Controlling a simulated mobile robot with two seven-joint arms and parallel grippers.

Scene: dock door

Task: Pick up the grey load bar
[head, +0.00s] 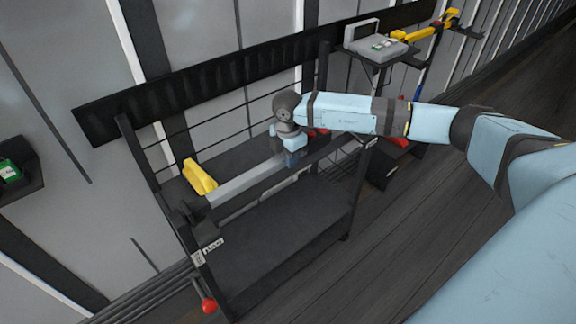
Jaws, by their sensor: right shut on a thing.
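The grey load bar (243,181) is a long straight bar with a dark end fitting at its left. It lies slantwise along the top front of the black rack (285,232). My right gripper (291,158) points down at the bar from above and is shut on it, right of the middle of its visible length. The fingertips are partly hidden by the gripper body. How far the bar is clear of the rack, if at all, cannot be told. My left gripper is not in view.
A yellow object (200,177) stands on the rack just behind the bar. Red items sit near the rack's right end. A small shelf at the upper right holds a grey case (372,42). A red knob (209,306) is at the lower left. The floor (400,245) at right is clear.

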